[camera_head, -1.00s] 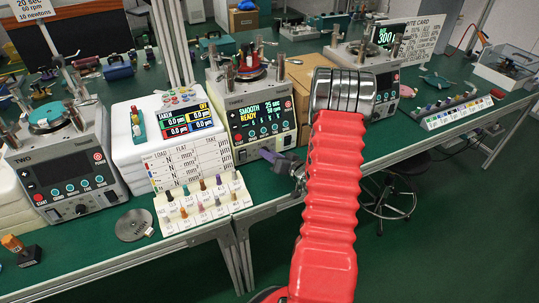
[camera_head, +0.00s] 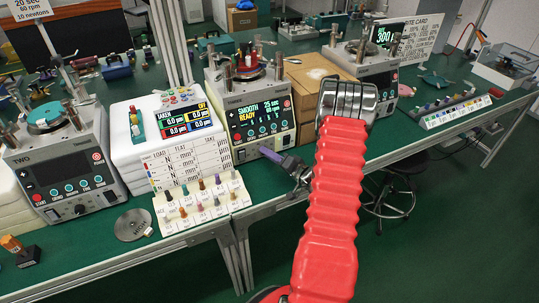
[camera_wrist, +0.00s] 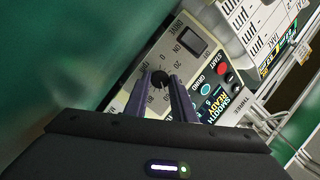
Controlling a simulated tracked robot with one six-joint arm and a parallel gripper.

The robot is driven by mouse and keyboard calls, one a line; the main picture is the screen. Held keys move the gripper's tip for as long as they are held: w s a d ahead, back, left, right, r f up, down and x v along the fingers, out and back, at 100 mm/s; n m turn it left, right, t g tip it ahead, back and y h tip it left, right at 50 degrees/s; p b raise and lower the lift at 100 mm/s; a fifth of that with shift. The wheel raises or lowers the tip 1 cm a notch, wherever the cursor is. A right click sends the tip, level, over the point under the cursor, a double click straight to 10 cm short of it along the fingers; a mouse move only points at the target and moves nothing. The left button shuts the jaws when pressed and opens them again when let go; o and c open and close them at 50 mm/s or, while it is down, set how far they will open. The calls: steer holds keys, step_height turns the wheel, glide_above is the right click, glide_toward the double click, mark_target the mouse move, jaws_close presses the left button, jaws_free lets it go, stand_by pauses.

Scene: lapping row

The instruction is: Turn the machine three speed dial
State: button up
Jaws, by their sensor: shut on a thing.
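Machine three (camera_head: 285,137) is a light grey lapping machine with a dark front panel, and its screen reads "SMOOTH READY". Its speed dial (camera_wrist: 160,76) is a small round black knob with numbers around it, seen in the wrist view. My gripper (camera_wrist: 159,82) is shut on the dial, with one purple-grey finger on each side of it. In the head view, my gripper (camera_head: 266,153) reaches the lower front of machine three, and the dial there is hidden. The dial's exact pointer setting is too small to read.
A white card stand (camera_head: 190,165) and a rack of coloured pegs (camera_head: 205,205) stand left of my gripper. Machine two (camera_head: 70,175) is farther left. A cardboard box (camera_head: 310,78) sits right of machine three. A black stool (camera_head: 395,170) stands on the green floor.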

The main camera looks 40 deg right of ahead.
steer(key=shift+d, duration=0.2)
steer(key=o, duration=1.1)
steer(key=shift+a, duration=0.1)
steer(key=shift+c, duration=0.2)
steer(key=shift+s, duration=0.15)
steer(key=s, duration=0.4)
steer(key=s+r, duration=0.1)
steer(key=s, duration=0.8)
steer(key=shift+s+d+r, duration=0.2)
steer(key=shift+r, duration=0.1)
